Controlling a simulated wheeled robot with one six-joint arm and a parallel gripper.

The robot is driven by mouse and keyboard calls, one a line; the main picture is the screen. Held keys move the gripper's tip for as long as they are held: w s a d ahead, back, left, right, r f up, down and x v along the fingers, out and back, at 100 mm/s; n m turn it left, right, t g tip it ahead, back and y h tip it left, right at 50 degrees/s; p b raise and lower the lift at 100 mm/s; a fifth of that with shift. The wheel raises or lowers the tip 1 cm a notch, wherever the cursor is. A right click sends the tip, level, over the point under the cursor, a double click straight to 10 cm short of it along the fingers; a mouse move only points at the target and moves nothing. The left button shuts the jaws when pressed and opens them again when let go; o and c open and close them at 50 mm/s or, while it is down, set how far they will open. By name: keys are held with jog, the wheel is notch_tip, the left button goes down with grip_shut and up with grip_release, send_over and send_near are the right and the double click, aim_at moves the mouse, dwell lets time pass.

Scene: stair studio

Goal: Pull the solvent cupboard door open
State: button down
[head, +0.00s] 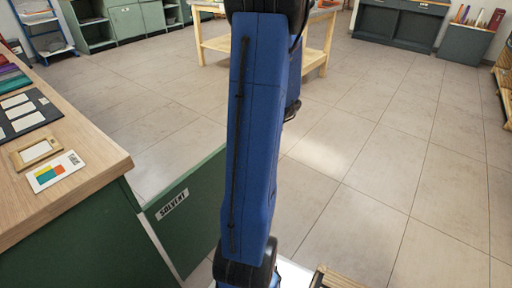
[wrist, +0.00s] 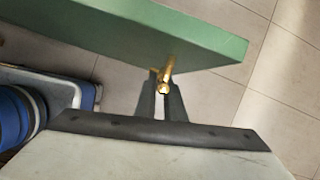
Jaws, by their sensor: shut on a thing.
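The solvent cupboard door (head: 205,180) is a green panel with a white "SOLVENT" label (head: 172,204). In the head view it stands out at an angle from the green cupboard body (head: 85,245) under the wooden counter. In the wrist view the door (wrist: 215,48) crosses the top as a green slab, with a brass handle (wrist: 168,68) on it. My gripper (wrist: 162,90) is shut on this brass handle, its two dark fingers on either side. In the head view my blue arm hides the gripper, the handle and part of the door.
The wooden countertop (head: 80,165) at left holds cards, a small frame and a dark tray. A wooden table (head: 215,42) stands behind my arm. Dark cabinets (head: 400,25) line the back right. The tiled floor (head: 370,165) to the right is largely clear.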

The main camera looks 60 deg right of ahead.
jog(key=shift+s, duration=0.15)
jog(key=c, duration=1.8)
grip_release()
jog(key=shift+c, duration=0.2)
jog(key=shift+r, duration=0.1)
jog(key=v, duration=1.7)
jog(key=shift+a+r, duration=0.1)
jog(key=shift+r, duration=0.05)
